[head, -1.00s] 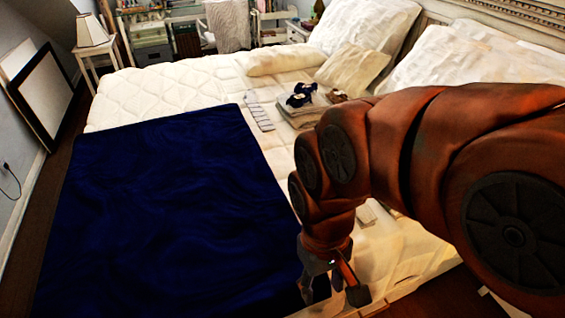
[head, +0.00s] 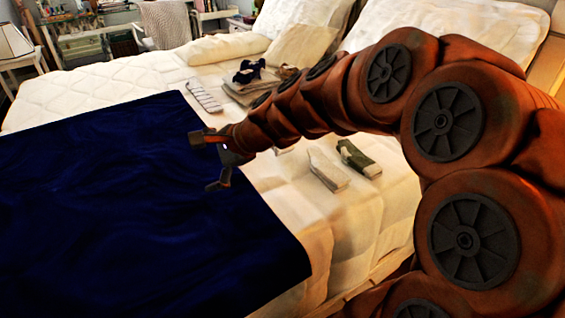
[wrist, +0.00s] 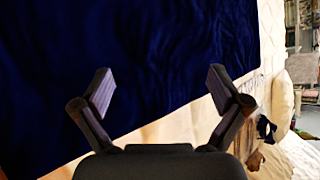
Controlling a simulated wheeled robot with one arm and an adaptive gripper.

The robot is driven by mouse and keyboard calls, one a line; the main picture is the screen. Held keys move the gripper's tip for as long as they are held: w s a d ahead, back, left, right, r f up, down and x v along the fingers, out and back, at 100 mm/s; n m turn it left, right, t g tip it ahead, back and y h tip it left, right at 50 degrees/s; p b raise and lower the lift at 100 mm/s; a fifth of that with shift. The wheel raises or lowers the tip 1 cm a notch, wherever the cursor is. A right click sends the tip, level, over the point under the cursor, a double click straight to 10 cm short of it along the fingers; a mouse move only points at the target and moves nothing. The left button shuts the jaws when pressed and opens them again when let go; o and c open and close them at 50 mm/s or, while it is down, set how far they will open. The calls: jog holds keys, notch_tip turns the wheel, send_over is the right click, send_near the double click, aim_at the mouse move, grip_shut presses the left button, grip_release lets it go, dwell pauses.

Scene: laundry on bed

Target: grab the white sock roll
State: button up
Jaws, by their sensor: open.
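My gripper (head: 207,162) is open and empty, its fingers pointing left over the dark blue blanket (head: 110,220). I cannot make out a white sock roll for certain. A pale folded cloth (head: 327,171) and a green and white folded piece (head: 358,158) lie on the bed, right of my gripper and below my arm. A small pale thing (head: 283,151) shows just under my arm, partly hidden.
A striped pale folded piece (head: 204,97) lies by the blanket's far edge. Dark blue rolled pieces (head: 249,70) sit on a folded grey stack (head: 240,88), partly behind my arm. Pillows (head: 225,48) line the back. The near part of the blanket is clear.

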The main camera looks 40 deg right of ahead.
jog(key=w+d+f+m+t+h+b, duration=0.1)
jog(key=w+d+f+m+h+b, duration=0.1)
jog(key=d+m, duration=0.4)
jog(key=w+d+f+m+t+h+b, duration=0.2)
jog(key=d+f+m+b, duration=0.3)
jog(key=d, duration=0.9)
jog(key=w+d+f+m+t+h+b, duration=0.2)
jog(key=d+m+b, duration=0.4)
jog(key=d, duration=0.4)
jog(key=shift+w+f+m+h, duration=0.2)
jog(key=shift+f+m+h, duration=0.1)
jog(key=shift+f+m, duration=0.25)
jog(key=shift+w+f+m+h, duration=0.15)
jog(key=shift+f+m+h, duration=0.2)
jog(key=shift+f, duration=0.25)
jog(key=shift+b+x, duration=0.7)
jog(key=shift+x, duration=0.55)
jog(key=b+x, duration=0.1)
jog(key=x, duration=0.1)
jog(key=b+x, duration=0.1)
jog(key=x, duration=0.1)
jog(key=shift+f+b, duration=0.4)
jog(key=shift+w+r, duration=0.1)
jog(key=shift+w, duration=0.3)
jog(key=c, duration=1)
